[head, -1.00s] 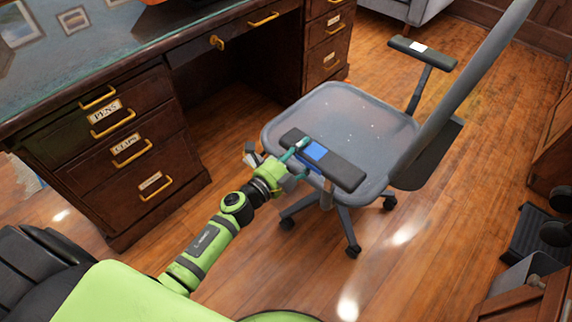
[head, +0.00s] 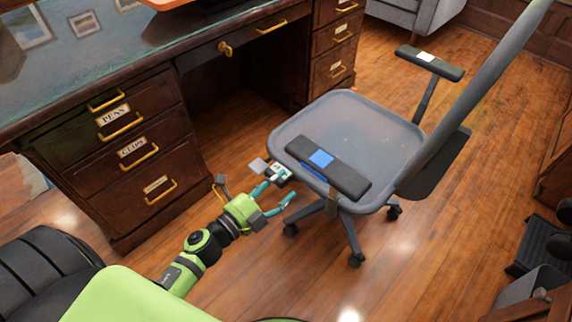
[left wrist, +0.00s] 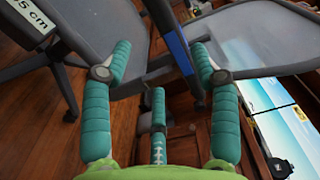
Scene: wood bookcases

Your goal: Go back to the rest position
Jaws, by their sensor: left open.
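My left gripper (head: 279,191) is open with nothing between its fingers. It is just to the left of the near armrest of the grey office chair (head: 345,117), apart from it. That dark armrest (head: 345,177) has a blue patch (head: 321,158) on top. In the left wrist view my teal fingers (left wrist: 158,65) are spread apart, and a blue strip (left wrist: 180,52) shows beyond them between the tips. My right gripper is not in view.
A dark wooden desk (head: 125,215) with labelled drawers and brass handles stands at the left and back. The chair's far armrest (head: 430,62) has a white patch. A grey sofa (head: 410,12) is at the back. Open wood floor (head: 285,275) lies in front of the chair.

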